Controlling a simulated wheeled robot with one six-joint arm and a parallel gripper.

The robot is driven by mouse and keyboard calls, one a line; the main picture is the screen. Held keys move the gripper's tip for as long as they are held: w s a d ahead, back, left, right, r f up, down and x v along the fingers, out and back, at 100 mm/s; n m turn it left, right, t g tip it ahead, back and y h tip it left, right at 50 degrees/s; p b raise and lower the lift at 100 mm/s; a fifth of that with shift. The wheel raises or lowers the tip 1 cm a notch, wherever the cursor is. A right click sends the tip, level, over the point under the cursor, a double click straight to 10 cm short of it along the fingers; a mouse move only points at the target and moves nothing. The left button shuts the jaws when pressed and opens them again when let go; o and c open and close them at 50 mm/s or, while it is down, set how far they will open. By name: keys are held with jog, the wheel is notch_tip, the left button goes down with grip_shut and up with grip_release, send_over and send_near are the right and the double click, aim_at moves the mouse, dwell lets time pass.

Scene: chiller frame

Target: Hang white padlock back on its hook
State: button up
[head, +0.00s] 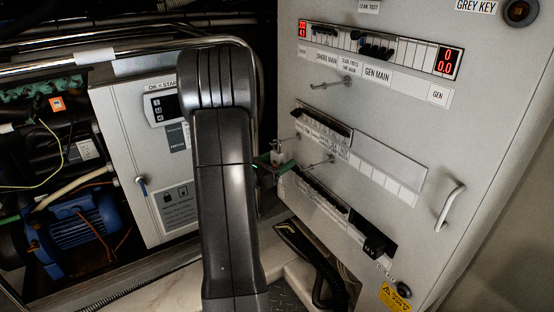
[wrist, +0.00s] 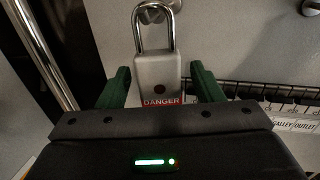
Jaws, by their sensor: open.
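The white padlock (wrist: 157,75) is upright in the wrist view, with a red DANGER label low on its body and its steel shackle at the top. A metal hook (wrist: 152,13) shows inside the top of the shackle, so the padlock appears to hang on it. My gripper (wrist: 161,80) is open, with one green finger on each side of the padlock and a gap at both sides. In the head view the padlock (head: 277,147) is small and pale, just above the green fingers of my gripper (head: 273,166), partly hidden by my arm.
Another hook (head: 330,84) sticks out higher on the grey panel (head: 420,130), and another (head: 320,162) right of my gripper. Breaker rows (head: 325,123) lie close to the fingers. A door handle (head: 450,207) is at the right. A white control box (head: 130,150) stands left.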

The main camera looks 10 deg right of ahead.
jog(key=shift+x, duration=0.8)
jog(key=shift+c, duration=0.4)
jog(key=c, duration=1.1)
